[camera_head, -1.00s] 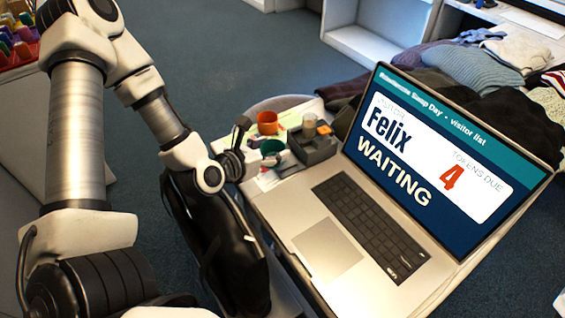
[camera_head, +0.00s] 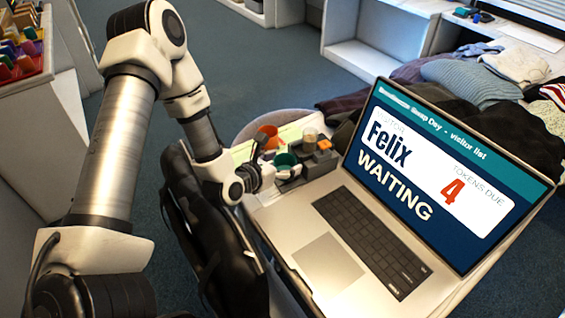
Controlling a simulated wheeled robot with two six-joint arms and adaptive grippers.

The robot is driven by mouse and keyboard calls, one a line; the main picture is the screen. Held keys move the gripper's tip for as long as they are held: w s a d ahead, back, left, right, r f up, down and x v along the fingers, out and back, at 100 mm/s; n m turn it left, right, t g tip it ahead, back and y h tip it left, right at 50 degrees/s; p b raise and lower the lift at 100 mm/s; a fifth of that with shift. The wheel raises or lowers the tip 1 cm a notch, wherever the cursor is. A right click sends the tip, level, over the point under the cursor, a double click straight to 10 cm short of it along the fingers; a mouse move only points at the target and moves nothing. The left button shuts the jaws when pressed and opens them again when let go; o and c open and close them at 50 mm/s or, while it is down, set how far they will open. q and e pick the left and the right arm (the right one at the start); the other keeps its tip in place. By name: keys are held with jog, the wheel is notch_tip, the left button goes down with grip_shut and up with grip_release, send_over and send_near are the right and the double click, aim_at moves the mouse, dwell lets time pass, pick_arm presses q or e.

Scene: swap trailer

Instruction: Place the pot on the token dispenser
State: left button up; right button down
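Two small round pots stand on the left end of the desk: an orange one (camera_head: 268,138) at the back and a teal one (camera_head: 285,160) in front. I cannot tell which is the task's pot. A grey box, seemingly the token dispenser (camera_head: 320,162), stands right of the teal pot, with a small beige cylinder (camera_head: 310,138) on or behind it. My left gripper (camera_head: 267,175) is just left of the teal pot, pointing at it. Its fingers are small and partly hidden, so contact and opening are unclear. My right gripper is out of view.
An open laptop (camera_head: 326,258) fills the desk's front right; its screen reads "Felix", "WAITING" and 4 tokens due. Folded clothes (camera_head: 482,82) lie behind it. A black bag (camera_head: 212,225) hangs beside the desk's left edge. A tray of coloured items (camera_head: 22,65) is at upper left.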

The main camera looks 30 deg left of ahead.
pick_arm(q)
jog(key=shift+r, duration=0.15)
jog(key=shift+r+p, duration=0.25)
jog(key=shift+p, duration=0.15)
jog(key=v, duration=0.7)
jog(key=shift+s+a, duration=0.1)
jog(key=shift+s, duration=0.05)
jog(key=shift+p+v, duration=2.3)
jog(key=shift+p, duration=0.8)
